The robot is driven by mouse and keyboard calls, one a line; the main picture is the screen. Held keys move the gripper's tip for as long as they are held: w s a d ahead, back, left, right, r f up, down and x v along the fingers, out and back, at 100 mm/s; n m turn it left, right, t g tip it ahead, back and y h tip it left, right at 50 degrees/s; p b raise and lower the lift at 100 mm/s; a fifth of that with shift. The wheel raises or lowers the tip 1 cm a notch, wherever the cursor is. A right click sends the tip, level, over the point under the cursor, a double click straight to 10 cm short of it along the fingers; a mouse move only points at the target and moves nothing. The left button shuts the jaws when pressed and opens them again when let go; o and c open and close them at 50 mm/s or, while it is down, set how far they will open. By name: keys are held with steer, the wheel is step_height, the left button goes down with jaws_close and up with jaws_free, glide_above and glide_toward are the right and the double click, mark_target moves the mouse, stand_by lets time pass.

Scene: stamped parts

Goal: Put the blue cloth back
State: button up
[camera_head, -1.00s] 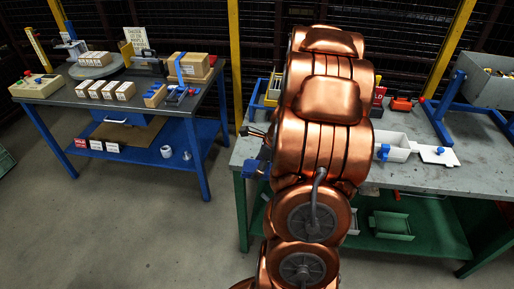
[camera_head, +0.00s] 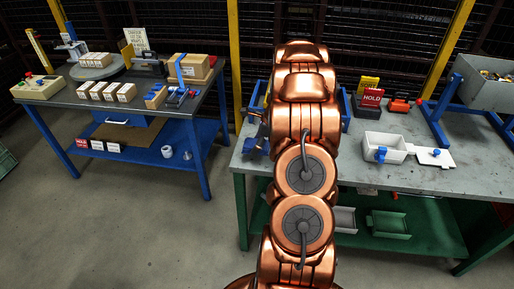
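My copper arm fills the middle of the view and hides much of the right-hand workbench (camera_head: 450,180). The end of my arm is mostly behind it; a small part that may be my gripper (camera_head: 258,118) shows at the arm's left edge, and its fingers cannot be made out. A blue patch (camera_head: 252,146) lies just below it at the bench's left end; it may be the blue cloth, but it is partly hidden. I cannot tell whether my gripper touches it. A small blue piece (camera_head: 380,154) also shows at a white open box (camera_head: 396,143) on the bench.
A red HOLD sign (camera_head: 372,100), an orange-red tool (camera_head: 400,105) and a grey bin on a blue stand (camera_head: 485,85) stand on the bench. A blue table (camera_head: 62,95) with cartons is at the left. The floor between (camera_head: 150,230) is clear.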

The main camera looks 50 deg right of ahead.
steer(key=shift+w+d, duration=0.25)
steer(key=shift+w, duration=0.05)
steer(key=shift+f+p, duration=0.6)
steer(key=shift+f, duration=1.2)
steer(key=shift+f, duration=0.1)
steer(key=o, duration=1.1)
